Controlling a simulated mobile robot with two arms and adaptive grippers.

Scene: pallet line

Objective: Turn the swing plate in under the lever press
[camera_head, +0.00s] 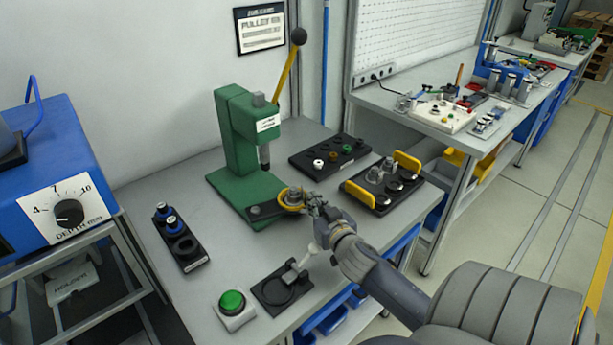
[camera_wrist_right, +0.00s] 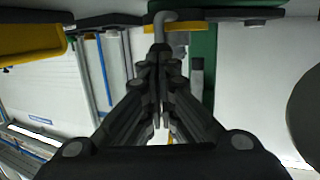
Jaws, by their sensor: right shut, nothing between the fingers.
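The green lever press (camera_head: 237,130) stands on the table, its yellow lever (camera_head: 287,72) raised and tipped in a black knob. Its ram (camera_head: 264,156) hangs above the green base. The dark swing plate (camera_head: 268,209) with a yellow ring (camera_head: 291,198) sticks out to the right of the base's front, out from under the ram. My right gripper (camera_head: 316,207) is shut and empty at the ring's right side. In the right wrist view, a grey bent peg (camera_wrist_right: 168,20) lies right at the shut fingertips (camera_wrist_right: 161,52); I cannot tell whether they touch. My left gripper is out of view.
A black tray with yellow handles (camera_head: 357,191) lies right of the gripper, close by. A black rack (camera_head: 310,161) stands behind. A black fixture (camera_head: 268,290), a green button (camera_head: 232,302) and a holder with blue-topped parts (camera_head: 191,262) stand in front and left.

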